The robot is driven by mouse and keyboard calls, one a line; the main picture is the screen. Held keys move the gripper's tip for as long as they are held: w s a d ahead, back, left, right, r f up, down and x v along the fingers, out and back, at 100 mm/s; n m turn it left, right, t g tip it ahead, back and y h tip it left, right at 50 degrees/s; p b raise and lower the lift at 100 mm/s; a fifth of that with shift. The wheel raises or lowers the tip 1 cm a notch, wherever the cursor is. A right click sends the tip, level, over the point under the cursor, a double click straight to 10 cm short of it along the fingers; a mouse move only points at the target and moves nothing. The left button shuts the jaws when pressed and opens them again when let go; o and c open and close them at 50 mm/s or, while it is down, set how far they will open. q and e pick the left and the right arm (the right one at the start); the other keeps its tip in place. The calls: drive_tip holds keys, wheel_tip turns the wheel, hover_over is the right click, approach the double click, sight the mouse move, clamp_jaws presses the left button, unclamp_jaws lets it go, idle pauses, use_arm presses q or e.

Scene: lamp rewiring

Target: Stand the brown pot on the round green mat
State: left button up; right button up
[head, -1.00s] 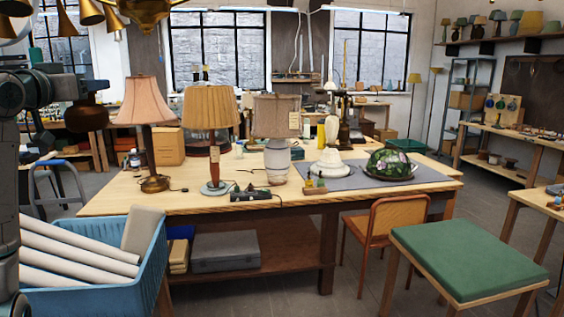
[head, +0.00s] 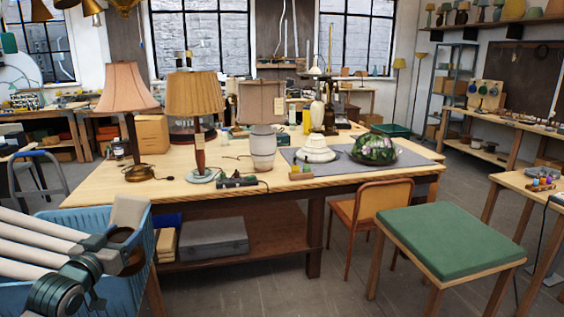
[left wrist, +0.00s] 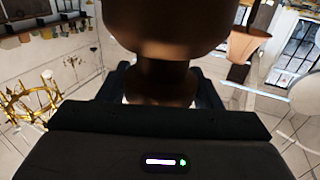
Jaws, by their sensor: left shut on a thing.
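My left gripper (head: 120,247) is low at the left in the head view, in front of the blue basket. It is shut on the brown pot (left wrist: 165,25), which fills the top middle of the left wrist view. The pot's narrower brown part sits between the dark fingers (left wrist: 165,88). In the head view only a small dark brown part of the pot (head: 133,262) shows by the fingertips, so its tilt is hard to tell. I cannot make out a round green mat in either view. My right gripper is not in view.
The wooden workbench (head: 235,187) holds several lamps, a grey mat (head: 410,160) and a stained-glass shade (head: 375,148). A square green-topped stool (head: 450,240) and an orange chair (head: 385,203) stand at the right.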

use_arm(q)
drive_tip(key=s+d+f+m+h, duration=0.15)
drive_tip(key=s+d+f, duration=0.25)
drive_tip(key=s+f, duration=0.5)
drive_tip(key=s+d+f+m+h, duration=0.1)
drive_tip(key=s+d+f+h, duration=0.25)
drive_tip(key=s+f, duration=0.6)
drive_tip(key=s+d+f+n+y+b, duration=0.1)
drive_tip(key=d+n+y+b, duration=0.1)
drive_tip(key=d+n+y, duration=0.2)
drive_tip(key=d+y, duration=0.3)
drive_tip(key=d, duration=0.2)
drive_tip(key=shift+s, duration=0.3)
drive_tip(key=shift+d, duration=0.1)
